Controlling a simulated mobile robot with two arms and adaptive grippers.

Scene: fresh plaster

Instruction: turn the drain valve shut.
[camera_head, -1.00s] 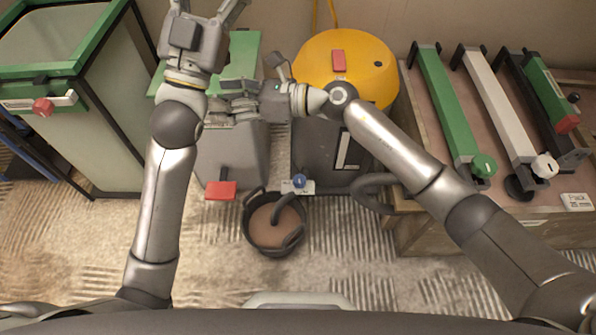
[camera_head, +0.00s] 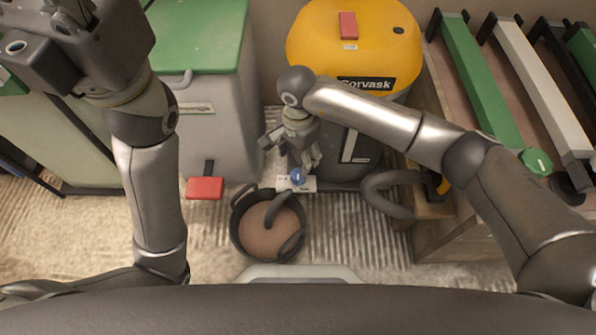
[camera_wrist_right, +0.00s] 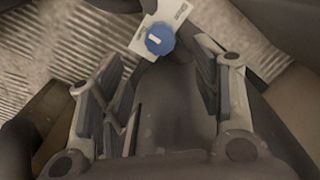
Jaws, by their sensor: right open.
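The drain valve has a blue knob (camera_head: 298,176) on a white plate, low at the front of the grey machine with a yellow lid (camera_head: 335,30). A pale mark shows on the knob. My right gripper (camera_head: 309,163) points down just above and beside the knob, open and empty. In the right wrist view the knob (camera_wrist_right: 160,38) lies beyond the fingertips, roughly between the spread fingers of the right gripper (camera_wrist_right: 157,65). No contact with the knob shows. My left gripper (camera_head: 50,40) is at the top left, partly cut off by the frame edge, so its fingers are unclear.
A black bucket (camera_head: 238,235) with brown contents stands on the floor in front of the valve. A dark hose (camera_head: 385,207) curves at its right. A grey bin with a green lid (camera_head: 200,38) and red pedal (camera_head: 205,188) stands left. A wooden bench (camera_head: 450,240) is right.

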